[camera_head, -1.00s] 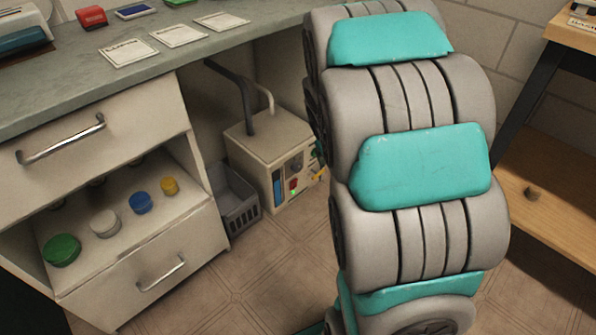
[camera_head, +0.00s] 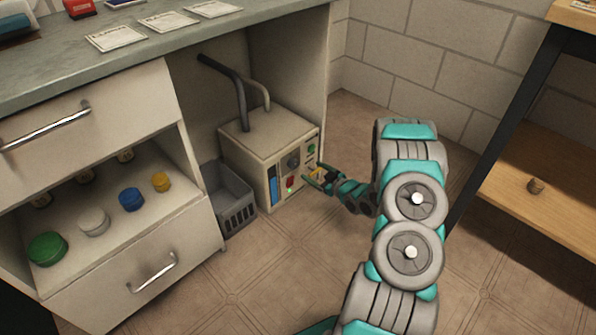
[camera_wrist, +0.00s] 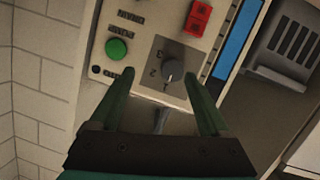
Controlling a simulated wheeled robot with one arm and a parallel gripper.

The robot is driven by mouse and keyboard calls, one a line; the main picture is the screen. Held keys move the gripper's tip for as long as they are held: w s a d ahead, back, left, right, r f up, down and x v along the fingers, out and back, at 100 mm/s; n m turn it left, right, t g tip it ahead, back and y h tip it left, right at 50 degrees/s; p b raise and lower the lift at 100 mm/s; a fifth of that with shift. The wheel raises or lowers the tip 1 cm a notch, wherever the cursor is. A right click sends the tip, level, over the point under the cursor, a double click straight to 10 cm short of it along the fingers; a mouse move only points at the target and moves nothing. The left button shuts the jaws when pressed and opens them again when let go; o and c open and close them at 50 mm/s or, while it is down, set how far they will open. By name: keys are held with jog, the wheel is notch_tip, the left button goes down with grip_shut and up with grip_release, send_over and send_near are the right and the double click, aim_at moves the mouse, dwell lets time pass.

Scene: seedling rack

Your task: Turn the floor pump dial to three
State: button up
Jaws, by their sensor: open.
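The floor pump (camera_head: 262,150) is a cream box with two hoses on its top, standing on the floor under the counter. Its dark round dial (camera_head: 293,161) is on the front panel. In the wrist view the dial (camera_wrist: 172,72) has a light pointer mark and sits on a grey plate. My gripper (camera_head: 317,179) is in front of the panel, low and right of the dial. In the wrist view my gripper (camera_wrist: 159,80) is open, its fingers pointing at the panel on either side of the dial, with nothing visibly held.
The panel also has a green button (camera_wrist: 116,48), a red switch (camera_wrist: 197,17) and a blue gauge strip (camera_wrist: 238,40). A grey basket (camera_head: 232,200) stands left of the pump, beside the cabinet (camera_head: 95,110). A wooden shelf (camera_head: 540,195) is at right. Floor is clear between.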

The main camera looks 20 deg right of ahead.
aim_at(295, 166)
jog(key=w+a+t, duration=0.1)
jog(key=w+a+t+y, duration=0.1)
jog(key=w, duration=0.1)
jog(key=w+a+f, duration=0.1)
jog(key=w+a, duration=0.1)
jog(key=shift+w+f+m+t+y+b, duration=0.1)
jog(key=shift+w+m+t+y+b, duration=0.1)
jog(key=shift+m+t+y+b, duration=0.15)
dwell(0.4)
grip_shut()
dwell(0.5)
